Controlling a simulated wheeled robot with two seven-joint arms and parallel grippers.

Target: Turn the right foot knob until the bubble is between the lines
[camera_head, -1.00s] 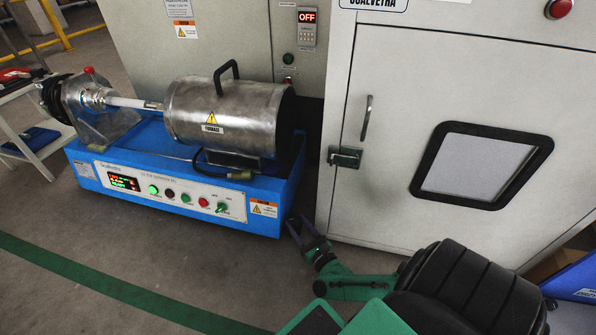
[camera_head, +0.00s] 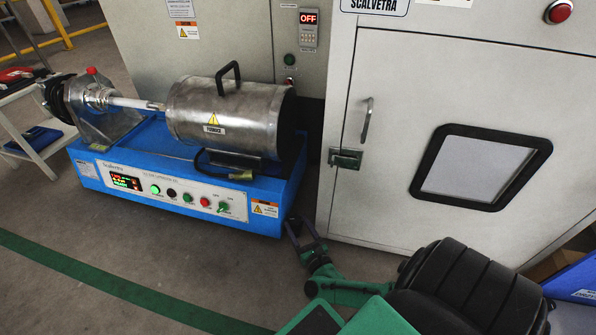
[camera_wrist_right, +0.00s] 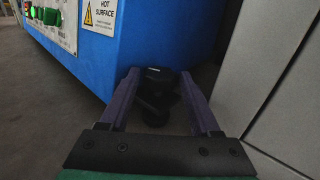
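The blue machine (camera_head: 185,190) carries a metal furnace cylinder (camera_head: 225,115) and stands on the floor at left. Beneath its right front corner, a black foot knob (camera_wrist_right: 155,88) shows in the right wrist view. My right gripper (camera_head: 303,222) is low beside that corner. In the right wrist view its two purple fingers (camera_wrist_right: 160,74) are spread, one on each side of the knob. I cannot tell for certain whether they touch it. No bubble or level lines can be made out in either view. My left gripper is not in view.
A grey cabinet (camera_head: 400,200) with a latch and window stands close to the right of the gripper, leaving a narrow gap beside the blue machine. The floor (camera_head: 130,270) in front is clear, with a green stripe. A white cart (camera_head: 35,140) is at far left.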

